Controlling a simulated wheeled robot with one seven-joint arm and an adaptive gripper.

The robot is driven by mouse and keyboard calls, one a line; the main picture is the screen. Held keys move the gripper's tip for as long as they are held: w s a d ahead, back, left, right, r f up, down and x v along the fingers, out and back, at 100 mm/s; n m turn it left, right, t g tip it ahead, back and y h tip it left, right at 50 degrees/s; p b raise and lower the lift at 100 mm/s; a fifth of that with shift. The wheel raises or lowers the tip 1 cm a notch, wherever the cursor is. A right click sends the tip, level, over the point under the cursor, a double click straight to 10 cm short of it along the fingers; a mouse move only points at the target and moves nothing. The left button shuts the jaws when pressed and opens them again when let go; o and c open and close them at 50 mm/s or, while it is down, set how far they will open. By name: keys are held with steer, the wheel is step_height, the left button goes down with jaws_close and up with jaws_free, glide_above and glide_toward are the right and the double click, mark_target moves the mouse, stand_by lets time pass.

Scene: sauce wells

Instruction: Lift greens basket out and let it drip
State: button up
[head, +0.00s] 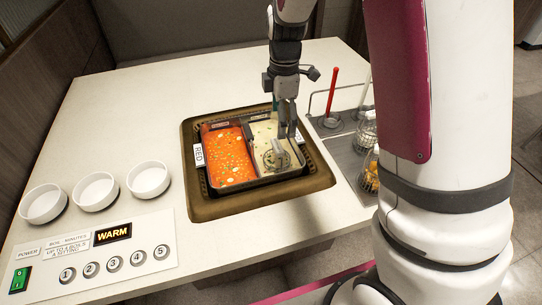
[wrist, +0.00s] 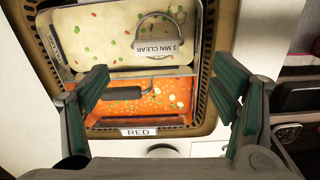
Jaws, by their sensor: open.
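The pan has a red broth side (head: 229,157) and a pale broth side (head: 264,131), both with green bits. A round wire basket (head: 276,158) sits in the pale side, and its curved wire rim shows in the wrist view (wrist: 158,17). A dark handle (wrist: 122,93) lies over the red broth in the wrist view; whether it joins this basket is unclear. My gripper (head: 287,128) is over the pan's pale side. In the wrist view my gripper (wrist: 162,87) is open and empty, its fingers spread wide with the dark handle between them. The basket's contents are unclear.
Three white bowls (head: 96,191) stand at the left of the counter. A control panel (head: 95,255) reading WARM lies in front. Wire baskets (head: 369,177) and a red-handled tool (head: 332,95) stand in the rack to the right. The counter's far left is clear.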

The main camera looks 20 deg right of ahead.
mark_target(280, 145)
steer(key=shift+w+d+f+n, duration=0.1)
steer(key=shift+w+f+n, duration=0.1)
steer(key=shift+f, duration=0.4)
steer(key=shift+w+f+n, duration=0.1)
steer(key=shift+f+n, duration=0.1)
steer(key=shift+f, duration=0.35)
step_height(280, 145, down, 8)
steer(key=shift+s+f+b, duration=0.1)
steer(key=shift+b, duration=0.3)
steer(key=shift+w+a+f, duration=0.1)
steer(key=shift+a+f, duration=0.1)
steer(key=shift+f, duration=1.15)
steer(key=shift+w+a+f, duration=0.1)
steer(key=shift+a+f, duration=0.05)
steer(key=shift+f, duration=1.2)
steer(key=c, duration=1.1)
step_height(280, 145, up, 10)
steer(key=shift+r, duration=0.1)
